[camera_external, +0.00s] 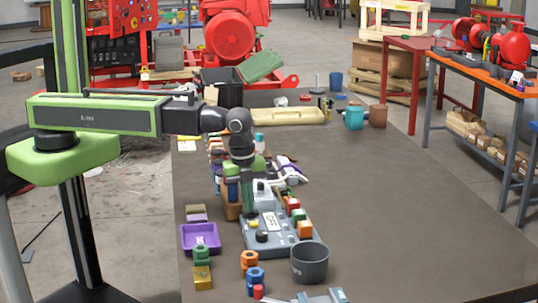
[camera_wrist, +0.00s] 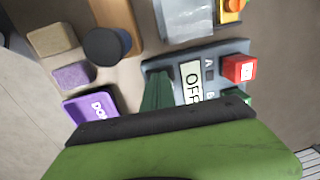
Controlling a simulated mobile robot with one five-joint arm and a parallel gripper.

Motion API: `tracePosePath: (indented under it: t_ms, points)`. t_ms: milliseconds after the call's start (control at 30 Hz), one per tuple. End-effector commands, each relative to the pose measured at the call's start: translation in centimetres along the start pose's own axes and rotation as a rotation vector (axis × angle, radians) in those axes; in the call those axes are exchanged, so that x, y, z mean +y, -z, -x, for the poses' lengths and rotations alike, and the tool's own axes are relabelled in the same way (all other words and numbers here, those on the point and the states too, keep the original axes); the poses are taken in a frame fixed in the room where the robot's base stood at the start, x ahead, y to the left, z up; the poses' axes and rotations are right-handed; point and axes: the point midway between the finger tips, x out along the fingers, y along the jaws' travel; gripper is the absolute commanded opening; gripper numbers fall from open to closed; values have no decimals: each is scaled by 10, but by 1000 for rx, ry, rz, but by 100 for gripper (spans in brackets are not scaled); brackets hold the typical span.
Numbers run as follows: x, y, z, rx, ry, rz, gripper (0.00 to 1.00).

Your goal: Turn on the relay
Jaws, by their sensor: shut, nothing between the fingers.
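The relay looks to be the grey-blue panel (camera_external: 275,239) on the dark table, with a clear cover or white part at its back and coloured blocks along its right side. In the wrist view the panel (camera_wrist: 215,54) carries a pale label (camera_wrist: 192,80) that reads "OFF". My gripper (camera_external: 248,212) points down at the panel's back left part. In the wrist view its green fingers (camera_wrist: 157,92) are shut and empty, just left of the label. Whether they touch the panel I cannot tell. My wrist hides the panel's near part there.
A purple tray (camera_external: 200,238) stands left of the panel, and a dark grey cup (camera_external: 309,263) stands in front of it. Green and orange blocks (camera_external: 249,260) sit near the front. Crowded small items lie behind my gripper. The table's right side is clear.

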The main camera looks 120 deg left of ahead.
Motion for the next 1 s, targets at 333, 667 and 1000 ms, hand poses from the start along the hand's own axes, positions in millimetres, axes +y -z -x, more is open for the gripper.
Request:
tracePosePath:
  t_ms: [333,667,1000]
  points:
    - [0,0,27,0,0,0,0]
    - [4,0,100,0,0,0,0]
    - [7,0,142,0,0,0,0]
